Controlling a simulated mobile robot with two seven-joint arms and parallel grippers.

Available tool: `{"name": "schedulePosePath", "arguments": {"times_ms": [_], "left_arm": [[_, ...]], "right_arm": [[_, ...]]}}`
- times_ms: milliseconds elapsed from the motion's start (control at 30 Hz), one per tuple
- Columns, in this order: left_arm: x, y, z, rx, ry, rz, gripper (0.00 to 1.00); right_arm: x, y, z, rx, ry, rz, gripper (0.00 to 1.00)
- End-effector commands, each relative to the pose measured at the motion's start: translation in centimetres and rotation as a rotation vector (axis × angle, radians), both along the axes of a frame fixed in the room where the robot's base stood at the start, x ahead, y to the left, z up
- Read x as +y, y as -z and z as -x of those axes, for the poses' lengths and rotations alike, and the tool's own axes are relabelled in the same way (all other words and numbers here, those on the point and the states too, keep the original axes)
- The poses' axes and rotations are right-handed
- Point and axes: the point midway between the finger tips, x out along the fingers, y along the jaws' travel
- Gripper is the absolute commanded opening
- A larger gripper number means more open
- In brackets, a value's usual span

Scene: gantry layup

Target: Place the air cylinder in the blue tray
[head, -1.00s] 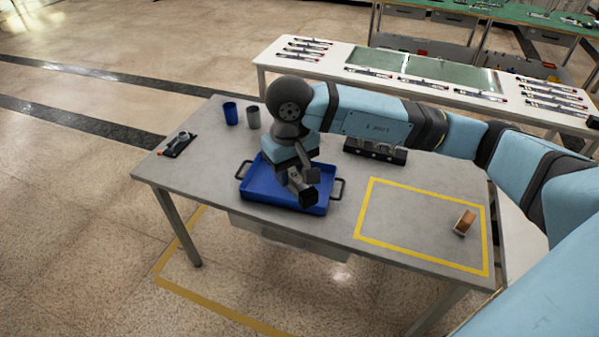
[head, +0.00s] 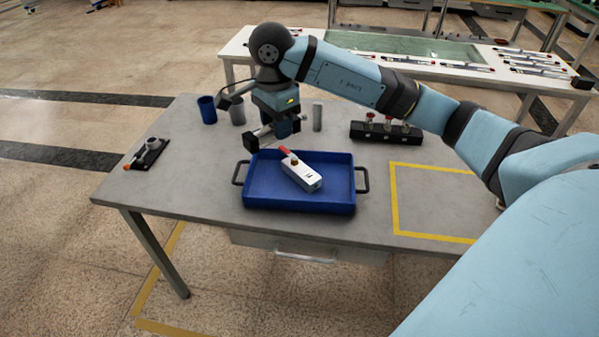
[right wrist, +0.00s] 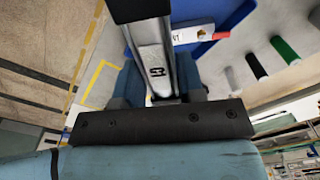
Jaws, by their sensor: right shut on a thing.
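My right gripper (head: 272,132) is above the back left edge of the blue tray (head: 330,205). It is shut on a silver bar-shaped body with a black end, which looks like the air cylinder (head: 262,132). In the right wrist view the silver air cylinder (right wrist: 153,60) shows between the blue fingers, its black end toward the top. It is held above the table and is partly hidden by the fingers. Part of the blue tray also shows in the right wrist view (right wrist: 235,14). My left gripper is not in view.
A white device with a red tip (head: 302,172) lies in the tray's middle. A black rack (head: 385,133) is back right. A dark holder (head: 148,153) is at left.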

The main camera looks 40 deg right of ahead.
Motion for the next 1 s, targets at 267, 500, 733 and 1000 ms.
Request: {"name": "schedulePosePath", "arguments": {"times_ms": [267, 500, 733, 1000], "left_arm": [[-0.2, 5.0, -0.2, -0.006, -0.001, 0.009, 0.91], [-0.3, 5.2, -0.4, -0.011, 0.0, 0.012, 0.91], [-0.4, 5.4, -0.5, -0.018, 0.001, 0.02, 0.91], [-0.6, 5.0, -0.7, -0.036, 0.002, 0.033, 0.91]], "right_arm": [[-3.8, 3.9, -1.0, -0.004, 0.618, -0.007, 0.03], [-4.5, 5.5, -1.1, 0.002, 0.761, -0.01, 0.03], [-4.5, 11.3, -1.0, 0.003, 0.761, -0.009, 0.03], [-4.5, 17.8, -1.0, 0.001, 0.76, -0.009, 0.03]]}}
